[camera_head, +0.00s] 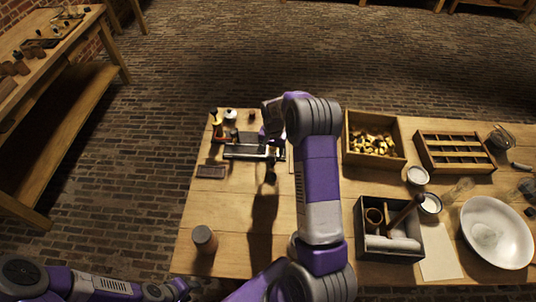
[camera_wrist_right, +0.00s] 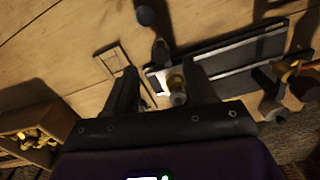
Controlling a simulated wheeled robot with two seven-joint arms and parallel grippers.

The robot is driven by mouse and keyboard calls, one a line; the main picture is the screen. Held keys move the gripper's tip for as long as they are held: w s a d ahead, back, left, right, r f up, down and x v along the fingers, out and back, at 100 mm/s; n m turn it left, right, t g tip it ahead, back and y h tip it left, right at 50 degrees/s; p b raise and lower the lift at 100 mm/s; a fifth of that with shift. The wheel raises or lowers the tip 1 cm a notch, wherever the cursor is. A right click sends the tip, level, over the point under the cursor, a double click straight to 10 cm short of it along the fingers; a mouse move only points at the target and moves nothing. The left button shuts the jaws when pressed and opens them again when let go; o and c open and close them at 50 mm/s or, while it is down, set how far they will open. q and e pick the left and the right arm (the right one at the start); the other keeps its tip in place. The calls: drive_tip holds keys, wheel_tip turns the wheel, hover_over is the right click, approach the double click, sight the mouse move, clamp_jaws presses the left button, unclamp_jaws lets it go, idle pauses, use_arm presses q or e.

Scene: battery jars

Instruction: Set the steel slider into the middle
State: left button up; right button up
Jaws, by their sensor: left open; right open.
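A long dark rail device (camera_head: 240,155) lies near the far left of the table; it also shows in the right wrist view (camera_wrist_right: 235,62) as dark strips with a pale strip between. A small pale metal knob-like piece (camera_wrist_right: 177,84), apparently the steel slider, is at the rail's left end in that view. My right gripper (camera_wrist_right: 163,82) is open, with its fingers on either side of that piece; I cannot tell whether they touch it. In the head view my wrist mostly hides this spot. My left gripper (camera_head: 184,289) is at the lower left, away from the rail.
A box of brass pieces (camera_head: 372,155), a compartment tray (camera_head: 418,152), a dark box with rolls (camera_head: 360,245) and a white bowl (camera_head: 497,232) fill the right. Bare wood lies around the brown jar.

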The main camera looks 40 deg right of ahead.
sight(273, 159)
wheel_tip(273, 159, down, 5)
drive_tip(key=shift+f, duration=0.2)
clamp_jaws()
idle(0.4)
